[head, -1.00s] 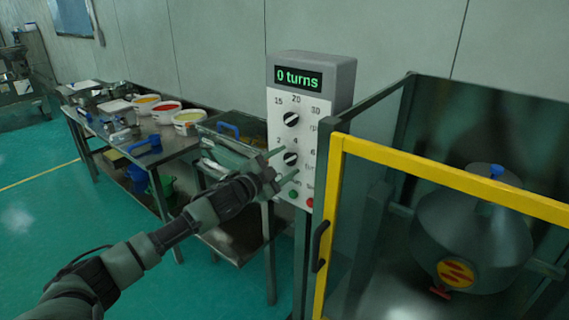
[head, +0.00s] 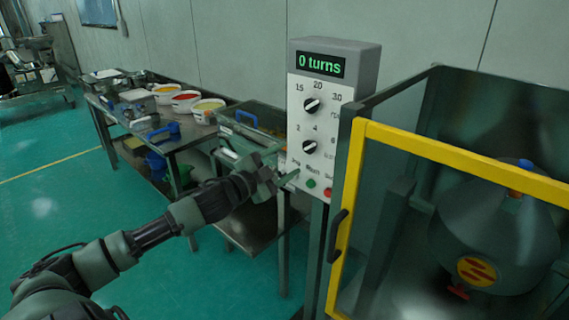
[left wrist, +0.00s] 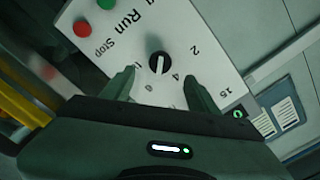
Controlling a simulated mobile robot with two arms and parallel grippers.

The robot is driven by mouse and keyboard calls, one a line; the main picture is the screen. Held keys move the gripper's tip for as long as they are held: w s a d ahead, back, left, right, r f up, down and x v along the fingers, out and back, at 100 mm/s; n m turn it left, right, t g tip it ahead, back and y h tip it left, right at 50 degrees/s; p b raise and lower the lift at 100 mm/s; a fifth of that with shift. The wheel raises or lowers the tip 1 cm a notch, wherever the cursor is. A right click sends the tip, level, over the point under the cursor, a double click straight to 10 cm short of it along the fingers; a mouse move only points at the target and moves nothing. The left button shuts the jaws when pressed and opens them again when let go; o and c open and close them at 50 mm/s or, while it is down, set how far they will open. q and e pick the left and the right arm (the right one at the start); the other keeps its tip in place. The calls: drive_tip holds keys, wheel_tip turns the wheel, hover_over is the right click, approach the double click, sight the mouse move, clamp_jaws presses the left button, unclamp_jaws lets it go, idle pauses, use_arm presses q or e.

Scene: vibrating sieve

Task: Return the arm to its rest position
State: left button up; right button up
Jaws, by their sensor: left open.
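My left gripper (head: 286,166) is open and empty in the head view. It is just left of the control box (head: 335,70), clear of the lower knob (head: 309,146). In the left wrist view the left gripper (left wrist: 160,88) has its two fingers spread, with the black knob (left wrist: 159,63) between them in the picture but apart from both. The box's display (head: 320,64) reads "0 turns". An upper knob (head: 312,104) is above the lower one. My right gripper is not in view.
Right of the box is a yellow-framed guard door (head: 430,145) with a handle (head: 337,235), before a grey vessel (head: 490,235). Behind my left arm a steel table holds tubs (head: 186,97) and a blue-handled tool (head: 163,132). The green floor (head: 60,225) at left is open.

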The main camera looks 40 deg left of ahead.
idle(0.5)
use_arm(q)
drive_tip(key=s+a+f+n+g+y, duration=0.2)
drive_tip(key=a+f, duration=0.2)
drive_tip(key=f, duration=0.9)
drive_tip(key=s+a+f+n+g+y, duration=0.1)
drive_tip(key=s+a+f+n+g, duration=0.15)
drive_tip(key=f, duration=0.95)
drive_tip(key=s+d+f+n+g, duration=0.1)
drive_tip(key=s+f+g, duration=0.1)
drive_tip(key=s+f, duration=0.65)
drive_tip(key=s+d+f+n+g, duration=0.1)
drive_tip(key=s+f+n+g, duration=0.15)
drive_tip(key=f, duration=1.15)
drive_tip(key=s+d+f+g, duration=0.2)
drive_tip(key=s+d+f, duration=0.3)
drive_tip(key=s+f, duration=0.35)
drive_tip(key=s+d+f+g, duration=0.2)
drive_tip(key=s+d+f, duration=0.3)
drive_tip(key=s+f, duration=0.3)
drive_tip(key=s+d+f+g+h, duration=0.1)
drive_tip(key=s+d+f+g, duration=0.1)
drive_tip(key=s+d, duration=0.5)
drive_tip(key=s+d+f+g, duration=0.2)
drive_tip(key=s+d+f, duration=0.2)
drive_tip(key=s, duration=0.9)
drive_tip(key=d, duration=0.3)
drive_tip(key=shift+s+d+f+n+h, duration=0.2)
drive_tip(key=shift+s+d+n+h, duration=0.1)
drive_tip(key=shift+h, duration=0.1)
